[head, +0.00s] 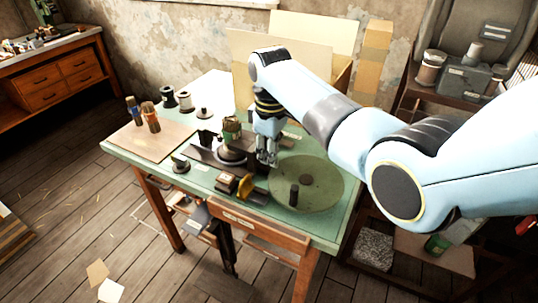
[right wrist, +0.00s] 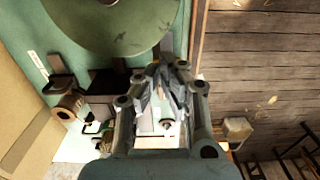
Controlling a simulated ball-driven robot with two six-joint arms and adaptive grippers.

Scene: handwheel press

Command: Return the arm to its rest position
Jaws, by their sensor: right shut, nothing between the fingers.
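My right arm reaches in from the right in the head view and bends down over the green table. My right gripper (head: 267,160) points down beside the handwheel press, with its fingers closed and empty. In the right wrist view the gripper (right wrist: 170,75) shows its fingertips together. The round green handwheel (head: 318,180) lies flat to the right of the gripper, with a dark upright handle (head: 294,195) near its front edge. The wheel also shows at the top of the right wrist view (right wrist: 105,20). Whether the gripper touches the press is unclear. My left gripper is out of view.
The green table (head: 330,225) holds a yellow-and-dark part (head: 245,186), spools (head: 184,100), brown bottles (head: 150,117) and a tan board (head: 150,140). Cardboard panels (head: 310,35) stand behind. A shelf with canisters (head: 430,70) stands at the right. Wooden floor (head: 70,190) is open at left.

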